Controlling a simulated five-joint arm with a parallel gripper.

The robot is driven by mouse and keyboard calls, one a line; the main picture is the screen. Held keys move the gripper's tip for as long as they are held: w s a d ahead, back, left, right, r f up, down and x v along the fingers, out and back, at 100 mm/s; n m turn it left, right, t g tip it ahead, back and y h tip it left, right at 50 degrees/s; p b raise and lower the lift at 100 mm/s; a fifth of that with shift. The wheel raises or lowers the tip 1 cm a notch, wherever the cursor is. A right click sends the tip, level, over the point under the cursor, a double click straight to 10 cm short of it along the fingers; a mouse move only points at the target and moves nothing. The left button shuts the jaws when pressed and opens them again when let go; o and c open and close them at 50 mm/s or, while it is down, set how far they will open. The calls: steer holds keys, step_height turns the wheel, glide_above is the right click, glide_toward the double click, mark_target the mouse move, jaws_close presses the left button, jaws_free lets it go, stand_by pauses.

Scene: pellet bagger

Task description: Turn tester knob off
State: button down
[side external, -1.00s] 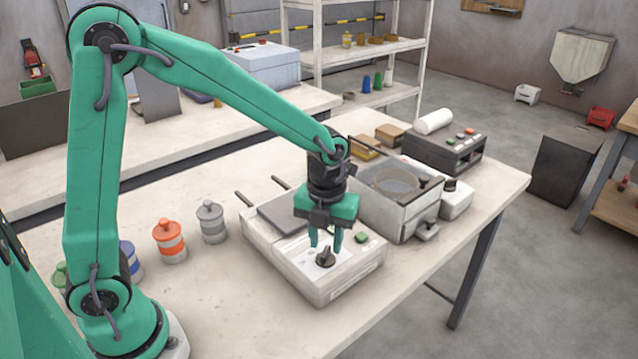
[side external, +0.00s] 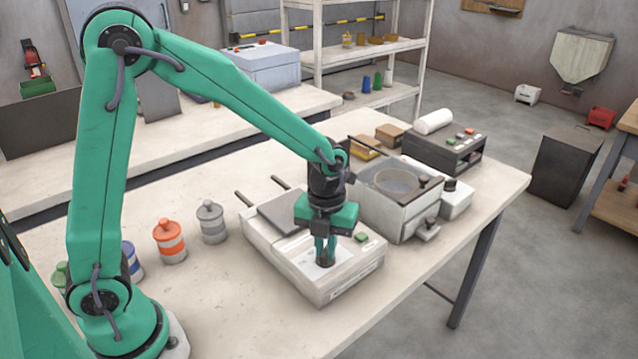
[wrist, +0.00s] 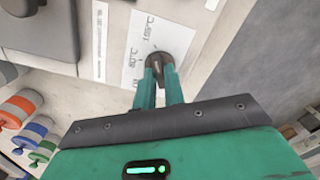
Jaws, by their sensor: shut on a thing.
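The tester (side external: 340,284) is a pale box on the bench, with a grey plate, a green button and a dark knob on its top. My gripper (side external: 325,258) points down over the tester and is shut on the dark knob (wrist: 159,66). In the wrist view the gripper's two green fingers (wrist: 160,88) stand on either side of the knob. A white label (wrist: 133,50) with temperature marks lies beside the knob. In the side view the fingers mostly hide the knob, and I cannot read its setting.
A grey-white unit with a round basin (side external: 397,190) stands just right of the tester, with a dark box (side external: 445,150) behind. Orange (side external: 169,241) and grey (side external: 211,222) jars stand to the left. The bench front left of the tester is clear.

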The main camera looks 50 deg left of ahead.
steer(key=shift+n, duration=0.4)
steer(key=n, duration=1.7)
steer(key=shift+n, duration=0.4)
steer(key=n, duration=0.5)
steer(key=shift+n, duration=0.3)
steer(key=c, duration=1.5)
jaws_free()
